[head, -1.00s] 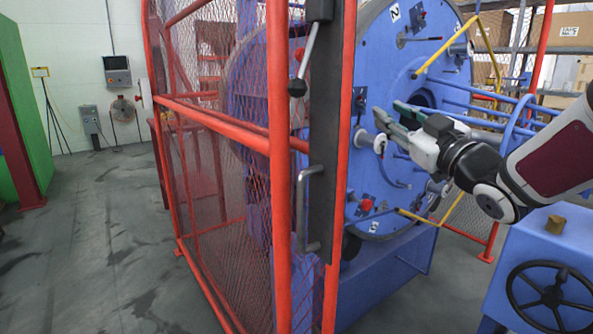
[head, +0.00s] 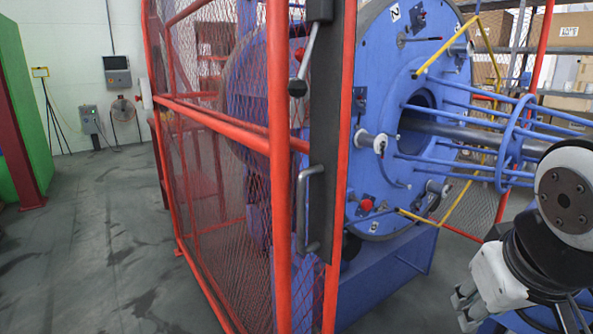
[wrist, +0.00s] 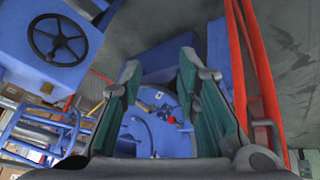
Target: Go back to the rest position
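My gripper (head: 465,305) is low at the right edge of the head view, partly cut off by the arm's folded links. In the wrist view my gripper (wrist: 160,75) shows two green-padded fingers standing well apart with nothing between them. It is clear of the blue strander disc (head: 385,90), which stands behind the red mesh guard (head: 225,165). The disc also shows beyond the fingers in the wrist view (wrist: 150,125).
A blue cabinet with a black handwheel (wrist: 58,40) is at upper left in the wrist view. The guard's red post (head: 280,200) and grey handle (head: 308,210) stand left of my arm. Grey floor (head: 100,240) is open at the left.

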